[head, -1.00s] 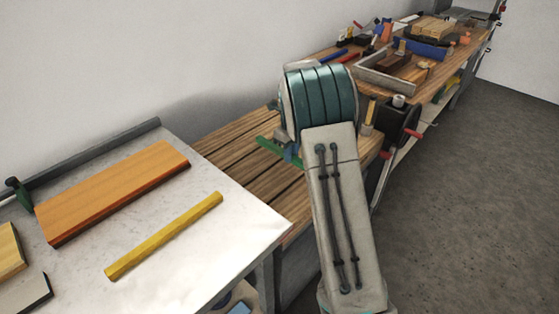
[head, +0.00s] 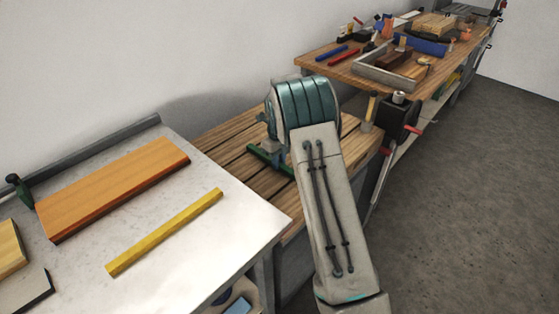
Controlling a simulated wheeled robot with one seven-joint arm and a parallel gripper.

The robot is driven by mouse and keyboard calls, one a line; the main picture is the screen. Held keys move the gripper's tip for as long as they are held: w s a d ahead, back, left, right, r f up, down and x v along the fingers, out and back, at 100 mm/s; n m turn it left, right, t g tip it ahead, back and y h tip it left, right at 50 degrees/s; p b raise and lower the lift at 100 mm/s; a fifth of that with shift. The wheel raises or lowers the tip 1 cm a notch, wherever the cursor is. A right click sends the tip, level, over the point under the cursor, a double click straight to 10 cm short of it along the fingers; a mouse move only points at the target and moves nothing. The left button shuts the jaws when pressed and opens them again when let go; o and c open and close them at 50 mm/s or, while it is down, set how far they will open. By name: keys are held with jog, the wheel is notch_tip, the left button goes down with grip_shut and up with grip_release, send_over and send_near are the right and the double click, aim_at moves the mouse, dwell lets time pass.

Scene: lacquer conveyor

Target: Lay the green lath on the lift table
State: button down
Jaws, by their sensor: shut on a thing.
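The green lath (head: 257,155) is a narrow green strip over the slatted wooden bench top in the middle of the head view. My gripper (head: 281,160) is shut on it, pointing down, and is largely hidden behind my wrist and forearm. Part of the lath is hidden too. I cannot tell whether the lath touches the slats or hangs just above them. The slatted wooden top (head: 222,140) lies between a white-topped table and a farther bench. The picture does not make clear which surface is the lift table.
The white-topped table (head: 215,245) at left carries an orange-brown board (head: 115,190) and a yellow bar (head: 165,232). A vise-like device (head: 398,118) with red handles stands at the slatted top's right. The farther bench (head: 335,70) is crowded with tools. Open floor lies right.

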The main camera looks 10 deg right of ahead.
jog(key=c, duration=1.3)
grip_release()
jog(key=shift+f, duration=0.1)
notch_tip(320, 180, up, 11)
jog(key=s+r+n, duration=0.7)
jog(key=s, duration=0.1)
jog(key=s+n+t, duration=0.2)
jog(key=s+n, duration=1.9)
jog(key=s, duration=0.7)
jog(key=shift+s+n+p, duration=0.3)
jog(key=shift+n+p, duration=0.1)
